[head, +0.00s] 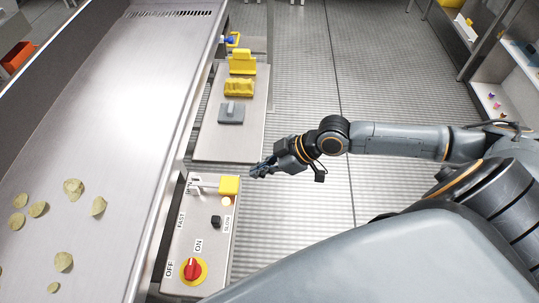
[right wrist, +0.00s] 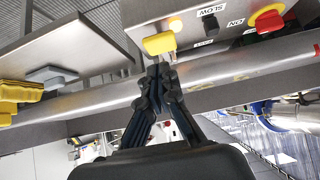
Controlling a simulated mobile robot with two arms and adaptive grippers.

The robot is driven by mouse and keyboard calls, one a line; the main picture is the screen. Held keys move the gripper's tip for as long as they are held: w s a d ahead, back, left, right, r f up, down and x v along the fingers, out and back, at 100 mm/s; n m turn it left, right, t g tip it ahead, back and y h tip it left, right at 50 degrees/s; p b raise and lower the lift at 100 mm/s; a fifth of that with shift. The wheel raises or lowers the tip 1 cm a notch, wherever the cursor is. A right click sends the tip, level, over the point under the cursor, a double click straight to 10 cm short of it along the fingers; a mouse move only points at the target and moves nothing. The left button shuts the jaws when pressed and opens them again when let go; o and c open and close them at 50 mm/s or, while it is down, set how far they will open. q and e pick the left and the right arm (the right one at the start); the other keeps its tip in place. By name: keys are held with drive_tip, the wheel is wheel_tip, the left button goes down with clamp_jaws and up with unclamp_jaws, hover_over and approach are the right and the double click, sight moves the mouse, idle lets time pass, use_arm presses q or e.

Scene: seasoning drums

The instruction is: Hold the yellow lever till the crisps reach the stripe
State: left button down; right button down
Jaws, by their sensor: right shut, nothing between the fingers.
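The yellow lever (head: 229,185) is a block-shaped handle on a pale rod at the top of the steel control panel (head: 181,255). My right gripper (head: 254,171) is just right of and slightly above it in the head view. In the right wrist view the shut, empty fingertips (right wrist: 158,68) point at the lever's yellow handle (right wrist: 160,43); I cannot tell if they touch it. Several crisps (head: 73,188) lie scattered on the lower part of the wide steel chute (head: 110,110). I cannot make out a stripe. My left gripper is not in view.
The panel has a glowing lamp (head: 226,201), a black FAST/SLOW switch (head: 216,221) and a red ON/OFF knob (head: 193,269) on yellow. A steel shelf (head: 208,146) beyond holds yellow blocks (head: 240,88) and a grey one (head: 231,113). Shelves stand at the far right; the floor between is clear.

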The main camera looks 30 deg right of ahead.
drive_tip(key=shift+v, duration=1.5)
drive_tip(key=shift+d+f, duration=0.15)
drive_tip(key=shift+f, duration=0.05)
